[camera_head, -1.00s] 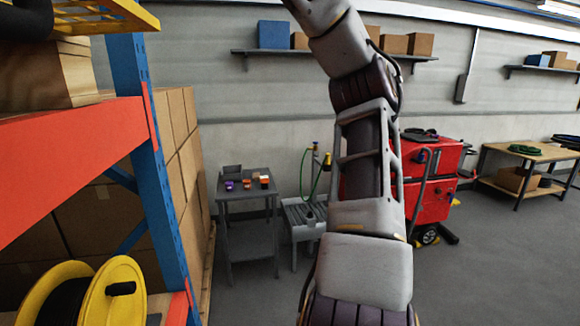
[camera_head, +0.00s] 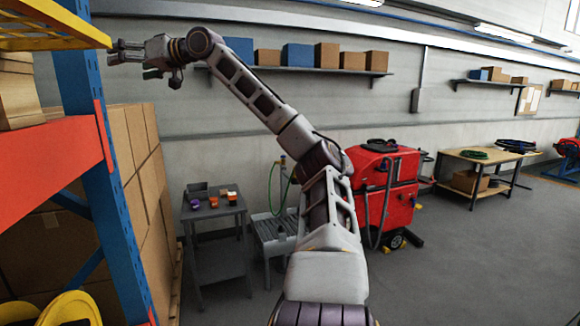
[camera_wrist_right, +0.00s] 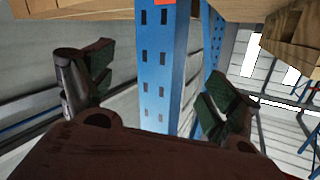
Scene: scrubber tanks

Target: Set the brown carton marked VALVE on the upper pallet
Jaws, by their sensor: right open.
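In the head view my right gripper (camera_head: 112,53) is open and empty, held up at the upper left beside the blue rack post (camera_head: 100,150). In the right wrist view its two dark-padded fingers (camera_wrist_right: 160,85) are wide apart, with the blue post behind the gap. No marking VALVE is readable on any carton. Brown stacked pieces (camera_head: 17,90) stand on the red rack beam (camera_head: 50,165) at the left edge, and I cannot tell whether a pallet is among them. Light wooden pieces (camera_wrist_right: 292,38) show at the top right of the wrist view. My left gripper is out of view.
A yellow openwork piece (camera_head: 50,28) juts out above the rack. Stacked brown cartons (camera_head: 140,150) stand behind the post. A wall shelf (camera_head: 300,70) holds brown and blue boxes. A grey table (camera_head: 213,210), red machine (camera_head: 385,190) and workbench (camera_head: 485,160) stand beyond; the floor at right is clear.

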